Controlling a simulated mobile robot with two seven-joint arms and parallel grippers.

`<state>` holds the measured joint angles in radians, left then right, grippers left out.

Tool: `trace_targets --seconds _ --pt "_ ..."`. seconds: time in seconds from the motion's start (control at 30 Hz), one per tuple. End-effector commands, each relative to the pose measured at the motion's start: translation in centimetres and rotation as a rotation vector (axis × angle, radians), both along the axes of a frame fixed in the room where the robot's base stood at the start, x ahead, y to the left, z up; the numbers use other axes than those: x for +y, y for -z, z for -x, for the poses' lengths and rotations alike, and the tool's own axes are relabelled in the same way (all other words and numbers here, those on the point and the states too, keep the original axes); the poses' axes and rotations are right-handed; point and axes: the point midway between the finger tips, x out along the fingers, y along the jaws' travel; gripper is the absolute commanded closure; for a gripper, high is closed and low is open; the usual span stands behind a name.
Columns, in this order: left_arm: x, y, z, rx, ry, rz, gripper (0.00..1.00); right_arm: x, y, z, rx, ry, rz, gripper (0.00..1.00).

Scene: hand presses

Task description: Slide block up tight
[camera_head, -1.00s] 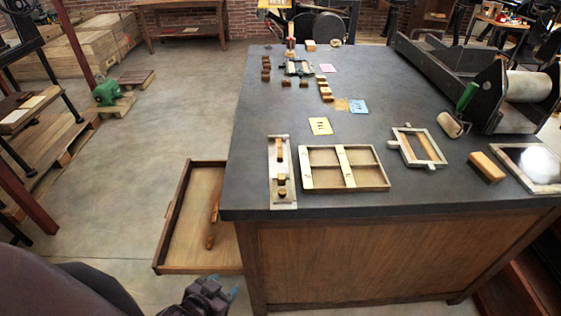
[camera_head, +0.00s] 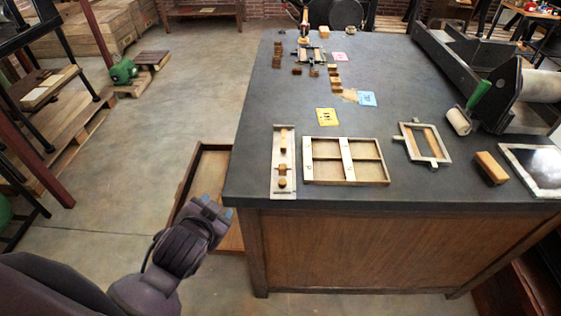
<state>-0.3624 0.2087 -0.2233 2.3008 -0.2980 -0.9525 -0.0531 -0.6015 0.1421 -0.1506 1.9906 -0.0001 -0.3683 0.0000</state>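A narrow pale tray (camera_head: 291,190) lies near the left front of the dark worktop, with small wooden blocks on it: one upper block (camera_head: 283,150) and two lower ones, the nearest at the front (camera_head: 282,182). A gap separates the upper block from the lower pair. Which block the task means I cannot tell. My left gripper (camera_head: 217,207) is left of the worktop corner, over the pulled-out drawer. Its two bluish fingertips look apart with nothing between them. It touches no block. My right gripper is out of view.
A divided wooden frame (camera_head: 347,181) lies right of the tray. A metal frame (camera_head: 441,158), a tan block (camera_head: 489,168) and a roller press (camera_head: 500,90) are further right. The open drawer (camera_head: 183,196) juts out left. The worktop's centre is largely clear.

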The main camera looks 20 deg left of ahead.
Motion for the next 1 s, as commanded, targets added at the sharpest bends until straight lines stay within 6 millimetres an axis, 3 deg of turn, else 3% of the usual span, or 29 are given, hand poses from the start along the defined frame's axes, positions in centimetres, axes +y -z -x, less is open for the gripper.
trace_targets --seconds 0.17,0.3,0.43,0.6,0.8,1.0 --pt "-2.0 -5.3 -4.8 -0.237 0.121 -0.172 0.49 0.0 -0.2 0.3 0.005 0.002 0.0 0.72" --pt "-5.2 -10.2 -8.3 -0.484 0.267 -0.354 0.49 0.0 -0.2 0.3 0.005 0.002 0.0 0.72" --pt "-9.1 -14.3 -10.4 -0.72 0.43 -0.533 0.49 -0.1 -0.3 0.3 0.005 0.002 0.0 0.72" --pt "-14.8 -17.9 -11.3 -0.999 0.666 -0.768 0.49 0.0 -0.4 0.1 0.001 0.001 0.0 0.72" --pt "-21.0 -19.1 -10.6 -1.284 0.984 -1.053 0.49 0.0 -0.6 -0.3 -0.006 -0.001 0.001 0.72" --pt "-25.2 -17.0 -9.7 -1.491 1.357 -1.345 0.49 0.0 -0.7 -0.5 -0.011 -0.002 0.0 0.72"
